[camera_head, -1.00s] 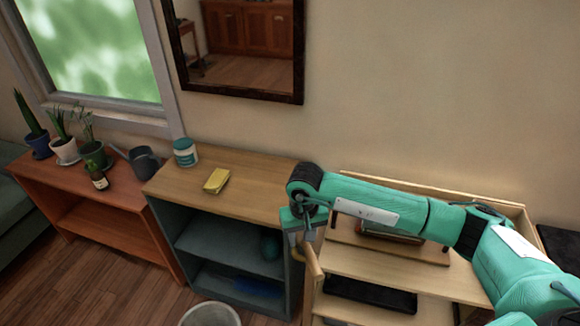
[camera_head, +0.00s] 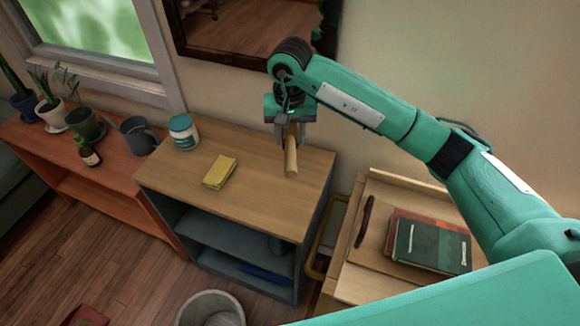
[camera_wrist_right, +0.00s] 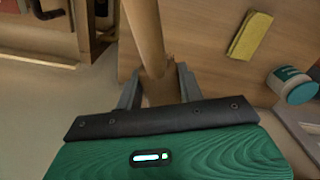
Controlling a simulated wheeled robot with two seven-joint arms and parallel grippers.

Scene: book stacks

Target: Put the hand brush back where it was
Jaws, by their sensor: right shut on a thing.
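My right gripper (camera_head: 291,135) is shut on the hand brush (camera_head: 291,162), whose pale wooden handle points down and toward the front. It is at the right part of the light wooden top of the grey-blue shelf (camera_head: 240,188). I cannot tell whether the handle touches the top. In the right wrist view the brush's handle (camera_wrist_right: 146,35) runs up from between the two fingers of the gripper (camera_wrist_right: 158,88). The bristle end is hidden or too small to make out. My left gripper is not in view.
A watering can (camera_head: 137,136) and potted plants are on the orange shelf. Books (camera_head: 432,243) lie on the right unit. The top between yellow thing and brush is clear.

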